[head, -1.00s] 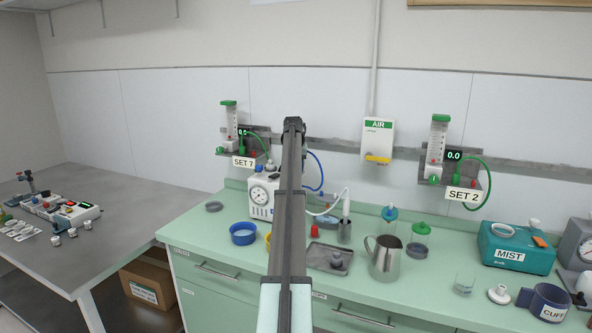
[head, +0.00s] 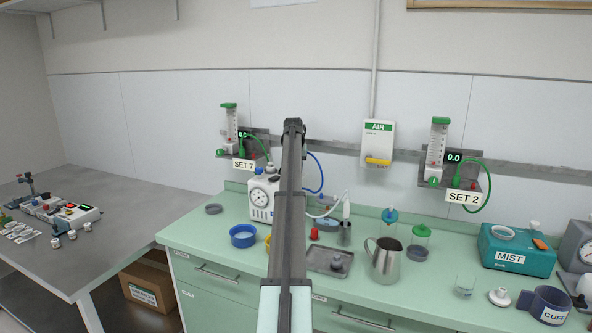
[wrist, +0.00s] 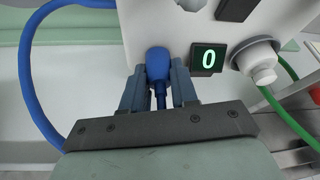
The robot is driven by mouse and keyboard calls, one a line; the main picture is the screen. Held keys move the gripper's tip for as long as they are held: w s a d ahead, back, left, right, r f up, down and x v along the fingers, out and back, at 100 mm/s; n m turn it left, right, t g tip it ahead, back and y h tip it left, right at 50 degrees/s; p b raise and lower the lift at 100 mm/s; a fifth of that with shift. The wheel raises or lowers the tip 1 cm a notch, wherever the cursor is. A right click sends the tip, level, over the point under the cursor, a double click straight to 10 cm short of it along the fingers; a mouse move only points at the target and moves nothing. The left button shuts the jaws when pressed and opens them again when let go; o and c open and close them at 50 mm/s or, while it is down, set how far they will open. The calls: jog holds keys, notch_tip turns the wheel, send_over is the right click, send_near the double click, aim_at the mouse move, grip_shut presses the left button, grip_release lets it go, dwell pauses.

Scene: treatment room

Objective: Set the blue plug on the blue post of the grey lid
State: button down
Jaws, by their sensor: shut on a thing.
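In the wrist view my gripper (wrist: 157,72) is shut on the blue plug (wrist: 158,63). The plug has a rounded blue head and a thinner blue stem between the fingers. It is close to the face of a pale housing (wrist: 200,25); I cannot tell whether it touches. A blue hose (wrist: 33,90) loops at the left; its join to the plug is not clear. In the head view my arm hides the gripper and the plug. I cannot make out the grey lid or its blue post for certain in either view.
The pale housing carries a lit "0" display (wrist: 208,59) and a pale round fitting (wrist: 258,60) with a green hose (wrist: 290,118). A white gauge unit (head: 261,198), blue bowl (head: 243,236), grey tray (head: 318,262) and metal jug (head: 386,262) stand on the green counter.

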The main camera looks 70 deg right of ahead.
notch_tip(320, 180, up, 8)
jog(key=shift+d+f, duration=0.1)
jog(key=shift+f, duration=0.05)
jog(key=s+a+f+m, duration=0.1)
jog(key=s+f, duration=0.1)
jog(key=s, duration=0.2)
jog(key=s+a+f+m+g, duration=0.1)
jog(key=s+a+f, duration=0.1)
jog(key=s+f, duration=0.1)
jog(key=s+a+f+m, duration=0.1)
jog(key=s+a+f, duration=0.1)
jog(key=s, duration=0.3)
jog(key=shift+s+a+f+m+g, duration=0.1)
jog(key=shift+s+f+m+g, duration=0.1)
jog(key=shift+s+m+g, duration=0.15)
jog(key=shift+s+d+m+g, duration=0.15)
jog(key=shift+d+m+g, duration=0.1)
jog(key=shift+m, duration=0.7)
jog(key=shift+a, duration=0.1)
jog(key=shift+f, duration=0.1)
jog(key=shift+f, duration=1.75)
jog(key=shift+f, duration=1.55)
